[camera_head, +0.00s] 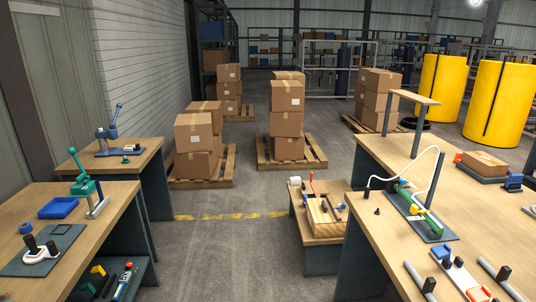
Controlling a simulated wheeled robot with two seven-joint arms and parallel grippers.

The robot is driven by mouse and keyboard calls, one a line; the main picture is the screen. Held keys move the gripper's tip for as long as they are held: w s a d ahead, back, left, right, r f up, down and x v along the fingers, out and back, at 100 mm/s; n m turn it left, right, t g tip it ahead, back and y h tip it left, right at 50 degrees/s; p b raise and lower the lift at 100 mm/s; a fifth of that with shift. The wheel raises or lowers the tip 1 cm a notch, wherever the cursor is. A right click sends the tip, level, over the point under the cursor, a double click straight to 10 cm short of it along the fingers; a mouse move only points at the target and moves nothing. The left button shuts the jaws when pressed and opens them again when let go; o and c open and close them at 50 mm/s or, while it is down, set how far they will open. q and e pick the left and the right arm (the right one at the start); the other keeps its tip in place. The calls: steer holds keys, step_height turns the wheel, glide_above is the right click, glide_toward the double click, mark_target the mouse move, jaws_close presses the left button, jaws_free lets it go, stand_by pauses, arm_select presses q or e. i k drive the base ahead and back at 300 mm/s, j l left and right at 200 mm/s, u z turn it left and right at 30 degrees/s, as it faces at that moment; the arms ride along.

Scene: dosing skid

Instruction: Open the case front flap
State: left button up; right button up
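A light wooden box (318,219), the likeliest case in view, sits on a low bench (318,239) near the middle of the view. A dark bar, small blue parts and a red-tipped upright lever (311,183) show on or beside it. The box is too small in the picture to tell whether it has a front flap or how one stands. A flat brown carton (485,162) lies on a dark mat on the right table and looks shut. Neither of my grippers shows in this view.
Wooden-topped tables stand on the left (120,215) and the right (385,223), carrying tools and fixtures. Free grey floor (225,255) lies between the left tables and the low bench. Stacked cartons (286,122) on pallets and yellow drums (442,85) stand farther back.

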mark_target(317, 207)
steer(key=i, duration=1.7)
